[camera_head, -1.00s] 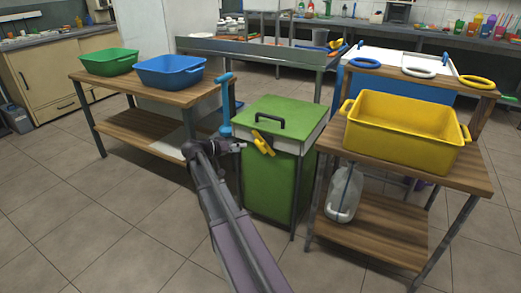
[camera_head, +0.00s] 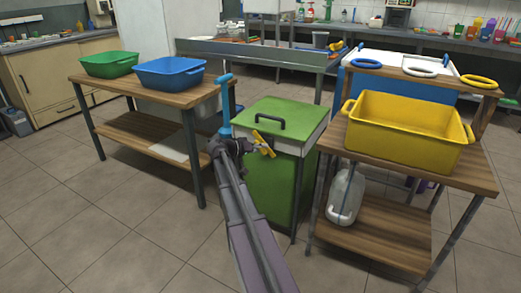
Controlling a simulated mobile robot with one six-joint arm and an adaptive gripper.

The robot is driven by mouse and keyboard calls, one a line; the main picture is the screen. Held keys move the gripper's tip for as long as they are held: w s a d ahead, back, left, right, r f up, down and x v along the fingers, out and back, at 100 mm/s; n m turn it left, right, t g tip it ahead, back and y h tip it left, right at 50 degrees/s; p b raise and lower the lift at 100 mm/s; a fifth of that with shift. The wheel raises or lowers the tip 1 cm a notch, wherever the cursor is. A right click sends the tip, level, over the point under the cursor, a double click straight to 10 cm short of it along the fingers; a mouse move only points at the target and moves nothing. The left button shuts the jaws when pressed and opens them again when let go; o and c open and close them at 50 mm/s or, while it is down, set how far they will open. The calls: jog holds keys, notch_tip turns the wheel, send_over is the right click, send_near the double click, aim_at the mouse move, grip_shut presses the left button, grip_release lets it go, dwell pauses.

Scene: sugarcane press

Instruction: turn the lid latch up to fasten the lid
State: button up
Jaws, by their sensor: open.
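The green press cabinet (camera_head: 272,190) stands in the middle, with its flat green lid (camera_head: 295,112) down and a dark handle (camera_head: 269,125) on top. The yellow lid latch (camera_head: 262,143) is on the cabinet's front left side, near the lid's edge, and lies tilted. My gripper (camera_head: 264,150) is at the latch's lower left, very close to it. It is open; whether it touches the latch is too small to tell. My arm hides part of the cabinet's left front.
A wooden table at left holds a green tub (camera_head: 109,64) and a blue tub (camera_head: 170,72). A blue-topped lever (camera_head: 225,100) stands just left of the cabinet. At right a wooden stand (camera_head: 375,228) holds a yellow crate (camera_head: 405,145), with a plastic jug (camera_head: 346,196) below.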

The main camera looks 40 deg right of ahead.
grip_shut()
jog(key=shift+r+m+t+p, duration=0.15)
jog(key=shift+m+t+p, duration=0.15)
jog(key=shift+p, duration=0.2)
jog(key=shift+y, duration=0.4)
jog(key=shift+m+t+y+p, duration=0.5)
jog(key=shift+m+t+p, duration=0.4)
jog(key=shift+p, duration=0.35)
jog(key=m+t+y+p, duration=0.1)
jog(key=m+t, duration=0.1)
jog(key=shift+m+y+p, duration=0.4)
jog(key=shift+w+t, duration=0.1)
jog(key=shift+t, duration=0.2)
